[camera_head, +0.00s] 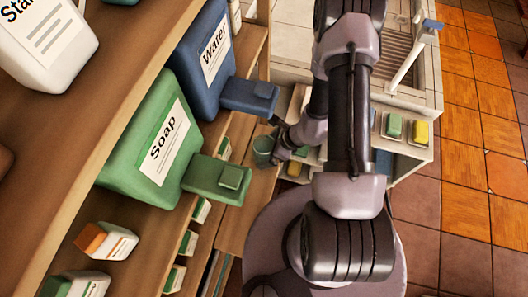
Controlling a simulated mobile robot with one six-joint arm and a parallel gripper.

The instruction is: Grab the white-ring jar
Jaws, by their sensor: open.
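A small teal jar or cup (263,152) stands near the shelf's edge, at the middle of the picture. It has a paler rim, but it is too small to tell whether that is a white ring. My gripper (279,142) is at the jar's right side, close to it or around part of it. The gripper is open; its fingers are small and dark, and partly hidden by my arm. I cannot tell whether they touch the jar.
Wooden shelves fill the left, with a green Soap box (138,140), a blue Water box (196,68), a white container (52,45) and several small bottles. The boxes' spouts jut out near my arm. A tiled washbasin (408,85) stands behind; tiled floor is clear on the right.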

